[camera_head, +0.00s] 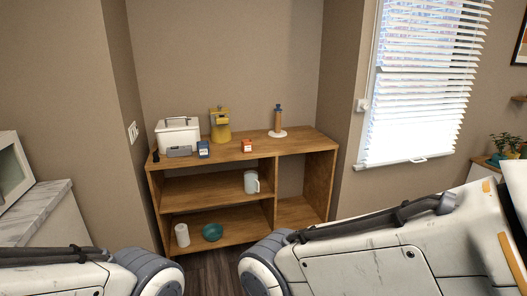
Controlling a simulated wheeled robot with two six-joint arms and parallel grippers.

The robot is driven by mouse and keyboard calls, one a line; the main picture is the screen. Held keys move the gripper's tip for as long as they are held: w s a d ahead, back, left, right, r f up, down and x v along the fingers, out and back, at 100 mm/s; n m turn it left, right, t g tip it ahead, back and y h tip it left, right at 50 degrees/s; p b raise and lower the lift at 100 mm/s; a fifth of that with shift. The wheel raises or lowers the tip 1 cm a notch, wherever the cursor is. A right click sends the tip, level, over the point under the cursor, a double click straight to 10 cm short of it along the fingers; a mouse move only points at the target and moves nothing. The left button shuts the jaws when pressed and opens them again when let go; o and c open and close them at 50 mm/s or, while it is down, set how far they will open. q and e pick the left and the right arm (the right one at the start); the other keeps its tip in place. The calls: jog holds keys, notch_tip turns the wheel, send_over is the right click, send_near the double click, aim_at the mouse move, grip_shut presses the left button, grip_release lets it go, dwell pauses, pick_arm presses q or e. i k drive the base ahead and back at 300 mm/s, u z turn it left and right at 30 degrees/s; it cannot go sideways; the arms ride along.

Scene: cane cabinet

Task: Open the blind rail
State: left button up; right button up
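White window blinds (420,85) with horizontal slats hang over the bright window at the upper right, lowered over its full visible height. A pale bottom rail (390,163) runs along their lower edge, with a small white handle (418,160) on it. My two arms cross the bottom of the view, the right one large and below the window. Neither gripper shows in the head view, so I cannot see what they hold.
A wooden shelf unit (218,190) stands in the recess, with a white box (178,135), a yellow device (220,125) and a mug (251,182). A marble-topped counter (35,212) is at left. A plant (507,144) stands at far right.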

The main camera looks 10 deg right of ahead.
aim_at(374, 164)
jog(key=z, duration=0.3)
jog(key=i, duration=2.05)
jog(key=z, duration=0.95)
jog(key=i, duration=2.05)
jog(key=z, duration=0.45)
